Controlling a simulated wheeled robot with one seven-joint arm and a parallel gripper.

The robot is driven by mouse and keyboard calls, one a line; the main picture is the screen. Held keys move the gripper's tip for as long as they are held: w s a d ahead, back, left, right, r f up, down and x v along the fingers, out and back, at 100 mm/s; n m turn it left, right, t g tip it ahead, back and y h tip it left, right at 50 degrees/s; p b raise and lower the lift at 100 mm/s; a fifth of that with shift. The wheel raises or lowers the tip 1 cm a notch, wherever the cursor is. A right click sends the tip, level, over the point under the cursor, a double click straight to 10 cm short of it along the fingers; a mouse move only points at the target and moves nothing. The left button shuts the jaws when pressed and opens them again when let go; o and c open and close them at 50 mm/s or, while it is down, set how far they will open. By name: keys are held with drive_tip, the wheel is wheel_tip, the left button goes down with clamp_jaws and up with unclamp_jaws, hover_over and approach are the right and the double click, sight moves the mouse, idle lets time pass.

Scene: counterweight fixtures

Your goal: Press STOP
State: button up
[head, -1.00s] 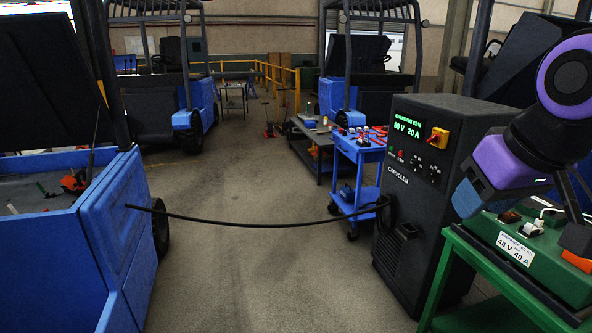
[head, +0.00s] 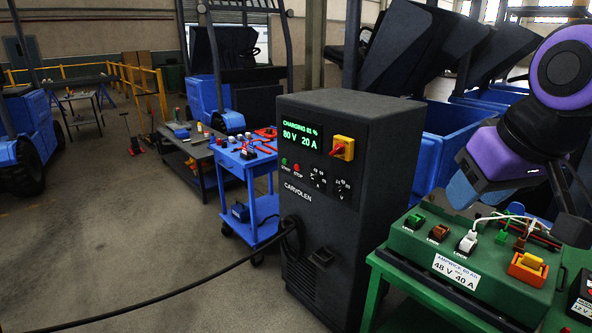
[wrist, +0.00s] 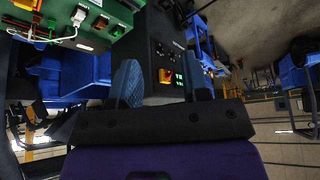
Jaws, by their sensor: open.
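The red STOP button (head: 297,169) is on the front of the dark CARVOLEN charger cabinet (head: 372,180), right of the green START button (head: 284,162). The lit green display (head: 300,134) above reads CHARGING 81 %, 80 V 20 A. My gripper (head: 468,184) is right of the cabinet, above the green charger box, apart from the STOP button. In the wrist view my gripper (wrist: 162,88) has its two blue fingers spread and empty. The cabinet's red-and-yellow switch (wrist: 166,76) shows between them; I cannot make out the STOP button there.
A red-and-yellow rotary switch (head: 342,147) and small knobs sit near STOP. A black cable (head: 150,298) runs left from the cabinet across the floor. The green charger box (head: 400,237) stands on a green table at right. A blue cart (head: 233,163) stands left; floor in front is open.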

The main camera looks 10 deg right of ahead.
drive_tip(key=shift+c, duration=0.2)
clamp_jaws()
idle(1.4)
